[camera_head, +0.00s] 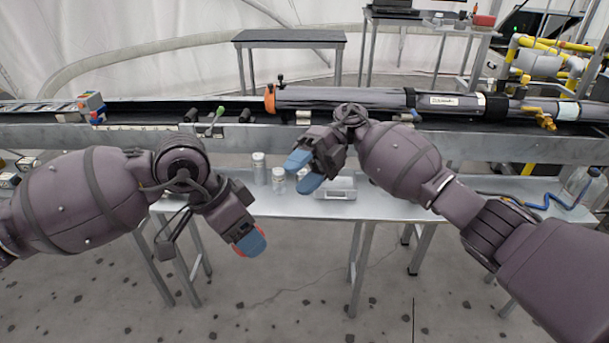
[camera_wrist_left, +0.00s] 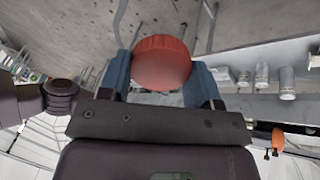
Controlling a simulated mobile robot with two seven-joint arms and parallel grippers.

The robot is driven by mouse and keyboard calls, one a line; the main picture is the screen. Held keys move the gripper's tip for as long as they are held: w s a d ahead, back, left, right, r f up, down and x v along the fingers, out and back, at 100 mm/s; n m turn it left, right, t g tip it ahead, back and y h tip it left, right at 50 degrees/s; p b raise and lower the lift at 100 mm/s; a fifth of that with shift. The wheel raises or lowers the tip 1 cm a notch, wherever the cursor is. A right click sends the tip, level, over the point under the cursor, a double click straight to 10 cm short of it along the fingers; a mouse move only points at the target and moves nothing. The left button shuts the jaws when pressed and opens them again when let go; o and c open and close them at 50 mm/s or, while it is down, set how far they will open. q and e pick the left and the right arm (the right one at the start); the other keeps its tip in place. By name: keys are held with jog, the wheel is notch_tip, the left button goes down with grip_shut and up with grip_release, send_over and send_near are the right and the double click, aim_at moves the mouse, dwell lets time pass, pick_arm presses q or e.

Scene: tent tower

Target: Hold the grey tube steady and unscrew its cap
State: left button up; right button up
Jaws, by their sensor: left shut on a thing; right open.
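The long grey tube (camera_head: 350,98) lies horizontally along the rail at the back, with an orange end piece (camera_head: 270,98) at its left end. This orange end also shows small at the right of the left wrist view (camera_wrist_left: 278,138). My left gripper (camera_head: 249,242) is well in front of and below the tube, shut on a round red ribbed cap (camera_wrist_left: 163,62). The cap fills the space between its blue fingers; only a red sliver shows in the head view. My right gripper (camera_head: 304,172) is open and empty, below the tube and apart from it.
Silver canisters (camera_head: 259,168) and a small grey box (camera_head: 335,188) stand on the low metal table (camera_head: 385,203) beyond my grippers. A colourful cube (camera_head: 91,101) sits on the rail at left.

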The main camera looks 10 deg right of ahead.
jog(key=s+x, duration=0.1)
jog(key=x, duration=1.1)
jog(key=shift+d+g+h, duration=0.3)
jog(key=shift+d, duration=0.1)
jog(key=shift+f, duration=0.1)
grip_shut()
pick_arm(q)
jog(key=o, duration=1.1)
